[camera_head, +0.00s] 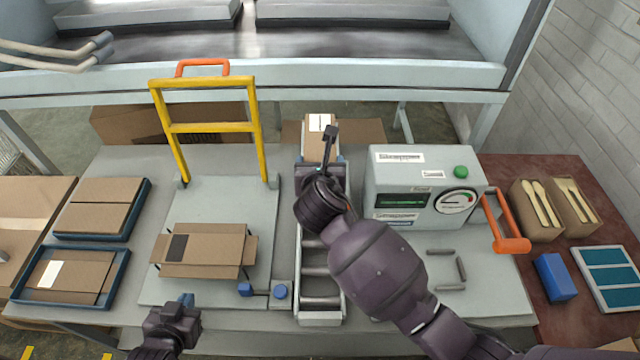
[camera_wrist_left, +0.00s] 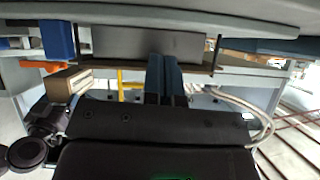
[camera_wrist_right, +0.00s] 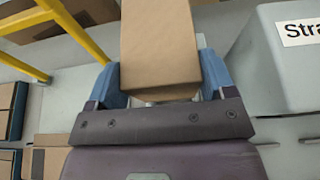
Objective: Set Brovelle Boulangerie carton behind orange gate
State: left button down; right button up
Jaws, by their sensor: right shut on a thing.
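My right gripper (camera_head: 321,172) is shut on a tall brown carton (camera_head: 318,146) with a white label on its top. The label is too small to read. In the right wrist view the carton (camera_wrist_right: 160,45) stands between the blue fingers (camera_wrist_right: 160,82). It is at the far end of the roller track; whether it touches anything below is hidden. A yellow gate-like frame with an orange top handle (camera_head: 203,65) stands to the left. An orange bar frame (camera_head: 510,243) is at the machine's right side. My left gripper (camera_head: 186,299) is shut and empty near the front edge.
A flattened carton (camera_head: 205,250) lies on the plate before the yellow frame. The grey machine (camera_head: 415,205) stands close right of the carton. Blue trays (camera_head: 128,236) are at left. Boxes of wooden spoons (camera_head: 535,228) and a blue block (camera_head: 555,277) are at right.

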jog(key=shift+f+b, duration=0.45)
jog(key=shift+f, duration=2.5)
jog(key=shift+f, duration=0.25)
